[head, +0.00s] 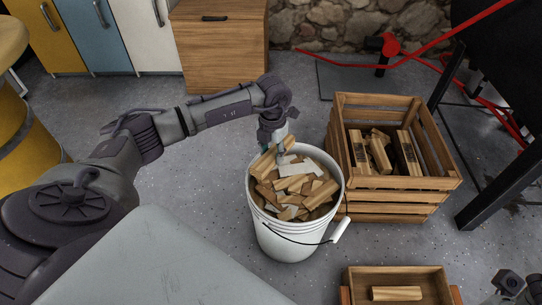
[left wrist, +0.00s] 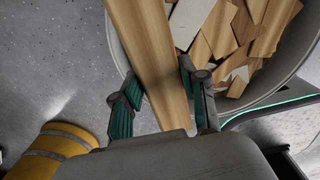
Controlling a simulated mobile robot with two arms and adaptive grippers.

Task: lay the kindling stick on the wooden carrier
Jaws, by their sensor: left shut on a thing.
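My left gripper (head: 280,151) is shut on a kindling stick (head: 264,161) at the rim of a white bucket (head: 284,236). In the left wrist view the long pale-brown stick (left wrist: 146,40) runs between the two fingers of the left gripper (left wrist: 158,82). Its far end leaves the top of that view. The stick is tilted, and I cannot tell whether it touches the wood in the bucket. The wooden carrier (head: 354,284) is a low box at the bottom right, partly cut off, with another stick (head: 396,293) lying in it. My right gripper's fingers do not show.
The bucket is full of wood pieces (head: 292,184) and has a wire handle with a white grip (head: 341,229). A slatted crate (head: 386,183) with several split logs stands right of it. Cabinets line the back.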

